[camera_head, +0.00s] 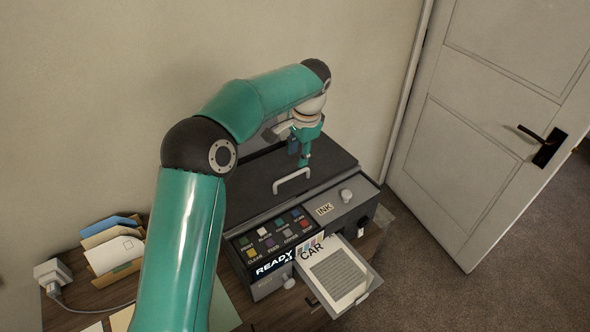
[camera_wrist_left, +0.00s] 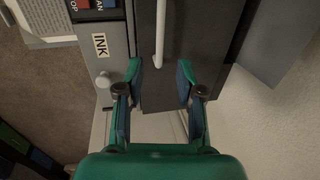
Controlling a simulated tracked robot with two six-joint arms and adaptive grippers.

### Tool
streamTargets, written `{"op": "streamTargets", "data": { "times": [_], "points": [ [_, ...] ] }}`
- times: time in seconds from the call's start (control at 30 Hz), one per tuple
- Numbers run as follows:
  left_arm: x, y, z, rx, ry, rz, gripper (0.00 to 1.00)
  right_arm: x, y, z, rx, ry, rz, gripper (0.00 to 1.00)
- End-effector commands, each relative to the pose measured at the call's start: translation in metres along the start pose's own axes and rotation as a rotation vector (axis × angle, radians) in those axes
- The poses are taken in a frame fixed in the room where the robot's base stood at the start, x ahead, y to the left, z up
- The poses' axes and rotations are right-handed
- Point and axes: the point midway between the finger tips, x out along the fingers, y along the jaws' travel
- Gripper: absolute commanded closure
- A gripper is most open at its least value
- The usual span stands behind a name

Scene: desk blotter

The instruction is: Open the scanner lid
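The scanner (camera_head: 265,225) is a dark grey machine on a wooden desk. Its dark lid (camera_head: 325,165) appears to lie flat, with a pale bar handle (camera_head: 291,181) along the front edge. In the left wrist view the gripper (camera_wrist_left: 160,78) is open and empty. Its fingers lie on either side of the lid's end, and the handle (camera_wrist_left: 160,35) is beyond the fingertips. The gap between fingers and lid is hard to judge. My right gripper is out of view.
An open tray with a printed sheet (camera_head: 340,272) juts from the scanner's front. A knob (camera_head: 346,195) stands by the INK label. Folders (camera_head: 115,250) and a white plug (camera_head: 52,272) are at left. A wall is behind, and a door (camera_head: 480,120) at right.

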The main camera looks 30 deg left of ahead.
Motion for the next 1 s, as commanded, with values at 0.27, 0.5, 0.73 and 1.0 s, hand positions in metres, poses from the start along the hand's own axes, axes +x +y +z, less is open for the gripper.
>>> {"op": "streamTargets", "data": {
  "times": [0.27, 0.5, 0.73, 1.0],
  "points": [
    [0.053, -0.001, 0.001, -0.001, -0.004, 0.001, 0.63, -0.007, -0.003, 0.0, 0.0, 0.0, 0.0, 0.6],
    [0.073, -0.001, 0.001, -0.001, -0.001, 0.0, 0.63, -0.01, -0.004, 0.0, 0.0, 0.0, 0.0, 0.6],
    [0.075, -0.001, 0.001, -0.001, 0.0, 0.0, 0.63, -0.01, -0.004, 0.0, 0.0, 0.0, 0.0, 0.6],
    [0.075, -0.001, 0.001, -0.001, 0.0, 0.0, 0.94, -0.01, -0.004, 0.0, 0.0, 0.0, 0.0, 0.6]
  ]
}}
